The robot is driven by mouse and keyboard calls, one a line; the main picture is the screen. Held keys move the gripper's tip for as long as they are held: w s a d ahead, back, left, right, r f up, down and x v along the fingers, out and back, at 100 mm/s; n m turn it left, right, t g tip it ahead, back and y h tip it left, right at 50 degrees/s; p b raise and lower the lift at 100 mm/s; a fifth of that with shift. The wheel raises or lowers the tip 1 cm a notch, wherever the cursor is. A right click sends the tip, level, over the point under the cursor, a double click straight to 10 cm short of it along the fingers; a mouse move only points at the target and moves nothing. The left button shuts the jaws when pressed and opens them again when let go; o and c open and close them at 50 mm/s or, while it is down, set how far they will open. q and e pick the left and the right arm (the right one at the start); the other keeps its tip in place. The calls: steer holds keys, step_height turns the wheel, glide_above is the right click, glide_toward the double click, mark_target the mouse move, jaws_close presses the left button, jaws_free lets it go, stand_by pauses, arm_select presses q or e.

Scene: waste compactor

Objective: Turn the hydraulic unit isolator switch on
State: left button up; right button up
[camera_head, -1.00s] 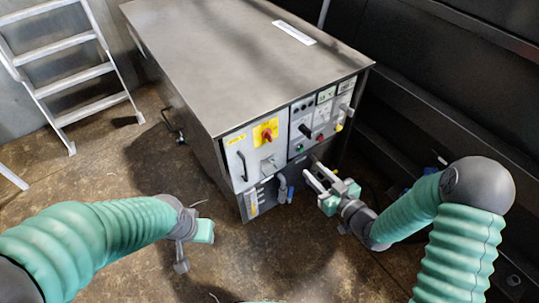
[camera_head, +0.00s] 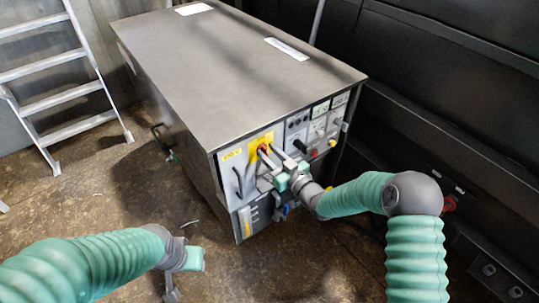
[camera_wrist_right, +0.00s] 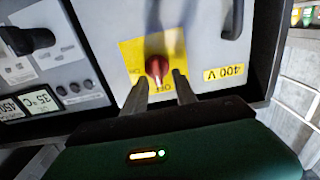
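The isolator switch is a red knob (camera_head: 263,149) on a yellow plate (camera_head: 254,143) on the front panel of the grey hydraulic unit (camera_head: 240,75). In the right wrist view the knob (camera_wrist_right: 157,69) shows upside down, with ON and OFF lettering on the plate (camera_wrist_right: 133,50). My right gripper (camera_head: 270,155) is open, its fingers pointing at the knob. In the wrist view the fingertips (camera_wrist_right: 162,88) lie to either side of the knob's near end; contact cannot be told. My left gripper (camera_head: 184,258) is open and empty, low over the floor.
A black handle (camera_head: 238,183) is left of the switch. Other dials and buttons (camera_head: 315,153) are to its right on the panel. A ladder (camera_head: 65,80) stands at the left. A dark wall (camera_head: 430,80) runs along the right. The floor in front is clear.

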steer(key=shift+w+a, duration=0.1)
steer(key=shift+a, duration=0.1)
steer(key=shift+d, duration=0.4)
steer(key=shift+c, duration=1.1)
steer(key=shift+d, duration=0.1)
steer(key=shift+c, duration=2.4)
steer(key=shift+r, duration=0.1)
jaws_close()
arm_select(q)
steer(key=shift+s+d, duration=0.1)
arm_select(e)
steer(key=shift+a, duration=0.2)
